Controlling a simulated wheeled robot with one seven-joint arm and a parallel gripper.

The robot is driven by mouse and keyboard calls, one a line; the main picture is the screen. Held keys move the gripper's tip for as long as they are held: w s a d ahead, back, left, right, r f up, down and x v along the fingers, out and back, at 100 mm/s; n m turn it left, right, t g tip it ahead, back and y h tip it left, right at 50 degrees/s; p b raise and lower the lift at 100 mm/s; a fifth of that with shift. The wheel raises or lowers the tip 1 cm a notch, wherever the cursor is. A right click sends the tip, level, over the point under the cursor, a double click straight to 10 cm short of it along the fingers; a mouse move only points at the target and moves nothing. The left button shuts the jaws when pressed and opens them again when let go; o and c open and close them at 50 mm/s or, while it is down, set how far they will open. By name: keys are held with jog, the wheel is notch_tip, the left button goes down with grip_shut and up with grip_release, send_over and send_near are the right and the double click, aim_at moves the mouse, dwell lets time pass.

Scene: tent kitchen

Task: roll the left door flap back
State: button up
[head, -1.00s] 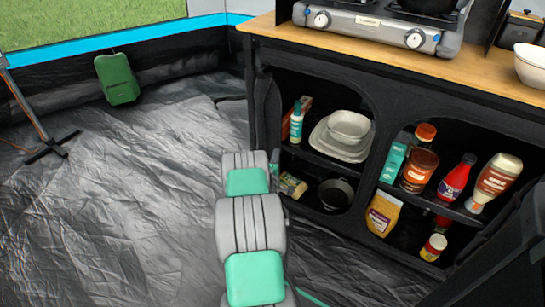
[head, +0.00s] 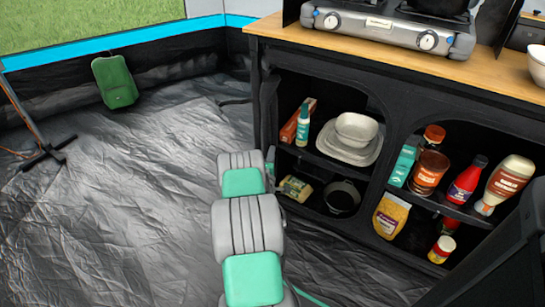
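The cabinet (head: 258,110) has two arched front openings, and its shelves show without any cover over them. A rolled dark strip (head: 268,125) stands upright along the left edge of the left opening; I cannot tell whether it is the left door flap. My grey and green arm (head: 250,225) reaches up from the bottom in front of the cabinet's left side. My gripper is not visible in the head view.
The left opening holds bowls and plates (head: 352,140), a spray bottle (head: 302,125) and a dark pot (head: 341,197). The right one holds jars and bottles (head: 466,180). A stove (head: 390,24) stands on top.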

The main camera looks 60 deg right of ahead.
jog(key=shift+s+f, duration=0.1)
jog(key=p+v, duration=0.1)
jog(key=v, duration=0.6)
jog(key=shift+s+a, duration=0.15)
jog(key=shift+a, duration=0.25)
